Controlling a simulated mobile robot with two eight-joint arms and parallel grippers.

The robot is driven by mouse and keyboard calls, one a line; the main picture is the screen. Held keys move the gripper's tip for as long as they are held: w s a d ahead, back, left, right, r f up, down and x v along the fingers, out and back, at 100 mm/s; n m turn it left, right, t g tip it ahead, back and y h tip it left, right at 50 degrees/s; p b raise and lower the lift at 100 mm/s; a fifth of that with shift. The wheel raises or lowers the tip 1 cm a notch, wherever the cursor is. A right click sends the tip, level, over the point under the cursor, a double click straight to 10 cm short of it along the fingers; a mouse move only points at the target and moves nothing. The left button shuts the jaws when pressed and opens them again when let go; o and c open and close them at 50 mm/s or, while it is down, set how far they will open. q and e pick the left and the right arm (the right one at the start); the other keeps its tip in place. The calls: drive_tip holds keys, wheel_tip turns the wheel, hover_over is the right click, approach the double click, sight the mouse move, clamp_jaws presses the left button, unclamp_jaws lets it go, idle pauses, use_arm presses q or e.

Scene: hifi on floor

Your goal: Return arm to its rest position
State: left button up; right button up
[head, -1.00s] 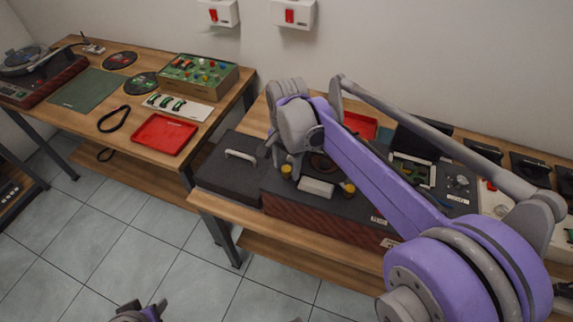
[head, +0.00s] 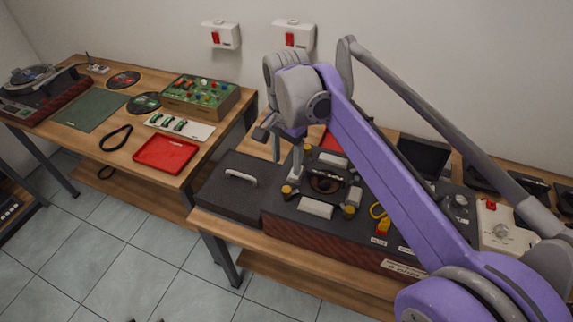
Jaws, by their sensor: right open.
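My right arm (head: 395,165), purple and grey, reaches in from the lower right over the right-hand bench. Its right gripper (head: 281,152) is open and empty. It hangs above the bench, over the left part of the dark deck, and appears apart from it. Only small dark tips of my left gripper (head: 146,320) show at the bottom edge, over the floor; their opening cannot be made out.
The deck (head: 318,227) has gold-coloured knobs and a wood-look front. A dark lidded case (head: 232,182) with a handle stands left of it. The left bench holds a red tray (head: 166,154), a green mat (head: 90,113) and a component box (head: 201,96). Tiled floor in front is clear.

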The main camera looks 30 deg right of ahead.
idle(0.4)
drive_tip(key=s+a+f+n+t, duration=0.2)
drive_tip(key=s+a+f+n, duration=0.1)
drive_tip(key=s+f+n, duration=0.3)
drive_tip(key=s+a+f+n+t+p, duration=0.1)
drive_tip(key=s+a+f+n+t, duration=0.2)
drive_tip(key=s+f+n, duration=0.4)
drive_tip(key=shift+s+f+n, duration=0.3)
drive_tip(key=shift+s+f, duration=0.35)
drive_tip(key=shift+s, duration=0.55)
